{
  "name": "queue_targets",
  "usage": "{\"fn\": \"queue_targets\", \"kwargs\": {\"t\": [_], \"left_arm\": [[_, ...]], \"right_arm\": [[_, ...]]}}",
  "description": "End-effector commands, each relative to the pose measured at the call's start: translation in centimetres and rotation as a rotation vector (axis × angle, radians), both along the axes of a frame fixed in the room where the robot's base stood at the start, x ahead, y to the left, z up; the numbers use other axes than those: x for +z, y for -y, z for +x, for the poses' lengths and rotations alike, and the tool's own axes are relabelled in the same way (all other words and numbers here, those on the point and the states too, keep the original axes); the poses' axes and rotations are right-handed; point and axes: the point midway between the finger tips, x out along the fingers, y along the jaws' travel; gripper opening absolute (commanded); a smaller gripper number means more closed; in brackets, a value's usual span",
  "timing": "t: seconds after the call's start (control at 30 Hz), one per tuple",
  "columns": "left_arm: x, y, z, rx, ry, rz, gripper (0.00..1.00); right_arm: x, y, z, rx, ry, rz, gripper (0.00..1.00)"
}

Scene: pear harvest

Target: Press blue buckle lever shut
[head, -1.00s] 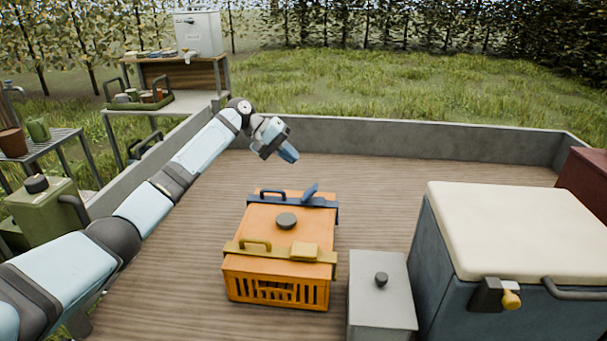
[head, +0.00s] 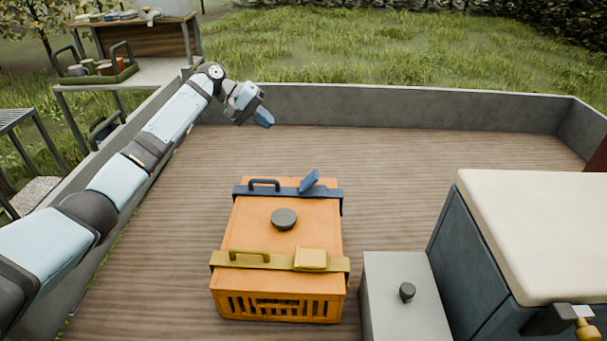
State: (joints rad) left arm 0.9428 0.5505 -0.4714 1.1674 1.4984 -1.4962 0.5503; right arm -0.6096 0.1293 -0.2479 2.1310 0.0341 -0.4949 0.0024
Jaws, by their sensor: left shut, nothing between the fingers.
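An orange crate (head: 250,222) with a closed lid and a dark round knob (head: 284,219) stands on the wooden bed floor. A blue strap (head: 285,192) crosses its far end, and the blue buckle lever (head: 309,181) sticks up at a tilt on the strap's right part. A yellow strap (head: 282,262) crosses the near end, with its yellow buckle lever (head: 311,259) lying flat. My left gripper (head: 263,118) is shut and empty, in the air beyond and to the left of the blue lever, well apart from it. My right gripper is out of view.
A grey box (head: 388,285) with a knob stands right of the crate. A large blue cooler (head: 520,235) with a cream lid is farther right. Low grey walls (head: 420,109) edge the bed. The floor behind the crate is clear. A shelf table (head: 130,72) stands outside at left.

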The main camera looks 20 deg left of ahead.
Motion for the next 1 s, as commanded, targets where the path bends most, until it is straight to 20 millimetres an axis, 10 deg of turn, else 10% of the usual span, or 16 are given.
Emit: {"fn": "queue_targets", "kwargs": {"t": [0.3, 1.0], "left_arm": [[-6.1, 0.0, 0.0, 0.000, 0.004, -0.001, 0.00], [-7.7, 1.0, 0.3, -0.002, 0.002, 0.000, 0.00]], "right_arm": [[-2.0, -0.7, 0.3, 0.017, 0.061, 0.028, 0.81], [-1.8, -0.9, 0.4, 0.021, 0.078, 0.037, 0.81]]}}
